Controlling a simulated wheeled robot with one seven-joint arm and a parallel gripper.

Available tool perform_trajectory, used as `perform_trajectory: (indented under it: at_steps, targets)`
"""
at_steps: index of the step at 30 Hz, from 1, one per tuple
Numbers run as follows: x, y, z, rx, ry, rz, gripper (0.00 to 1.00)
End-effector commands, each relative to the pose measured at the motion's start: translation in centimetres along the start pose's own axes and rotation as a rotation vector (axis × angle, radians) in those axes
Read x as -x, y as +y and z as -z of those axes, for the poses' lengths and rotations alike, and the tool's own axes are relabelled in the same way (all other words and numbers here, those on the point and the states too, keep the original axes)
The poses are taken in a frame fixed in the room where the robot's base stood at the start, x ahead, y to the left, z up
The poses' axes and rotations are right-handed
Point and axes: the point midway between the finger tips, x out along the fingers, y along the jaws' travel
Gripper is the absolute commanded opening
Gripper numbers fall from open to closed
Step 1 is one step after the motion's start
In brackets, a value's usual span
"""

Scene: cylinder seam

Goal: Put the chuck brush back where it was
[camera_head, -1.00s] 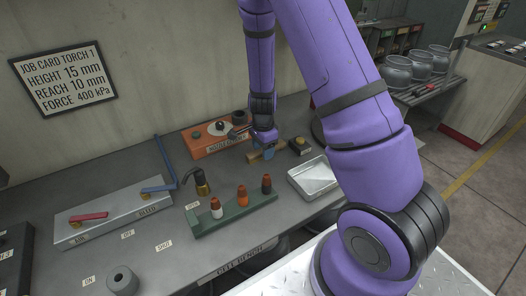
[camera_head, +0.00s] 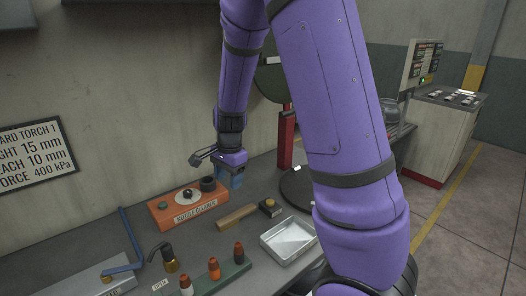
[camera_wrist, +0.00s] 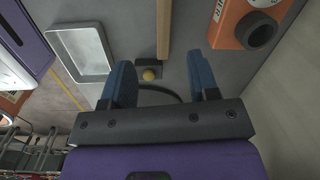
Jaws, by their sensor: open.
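A wooden bar, which looks like the chuck brush (camera_head: 237,217), lies flat on the bench between the orange nozzle cleaner (camera_head: 188,203) and a small box with a yellow button (camera_head: 269,207). Its bristles cannot be made out. In the wrist view the wooden bar (camera_wrist: 164,30) shows ahead of the fingers, apart from them. My gripper (camera_head: 230,178) is above the bench behind the bar, near the wall. In the wrist view its blue fingers (camera_wrist: 163,82) are spread with nothing held between them.
A metal tray (camera_head: 289,240) stands right of the bar. A red post on a round dark base (camera_head: 286,140) stands behind it. A green rack (camera_head: 222,279) with several nozzles and a brass-tipped torch (camera_head: 168,258) are at the front left. The wall (camera_head: 130,100) is close behind my gripper.

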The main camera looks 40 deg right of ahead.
Motion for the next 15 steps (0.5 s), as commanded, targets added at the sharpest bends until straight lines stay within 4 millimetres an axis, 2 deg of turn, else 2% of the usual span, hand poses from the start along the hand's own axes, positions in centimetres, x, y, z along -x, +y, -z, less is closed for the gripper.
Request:
perform_trajectory:
  at_steps: [1,3,8,15]
  targets:
    - [1.9,0.5,-0.7,0.057,-0.014,0.028,0.55]
    - [3.9,1.2,-1.5,0.145,-0.025,0.055,0.55]
    - [8.5,3.3,-3.3,0.347,-0.032,0.119,0.55]
    - [14.4,7.5,-5.6,0.652,0.015,0.203,0.55]
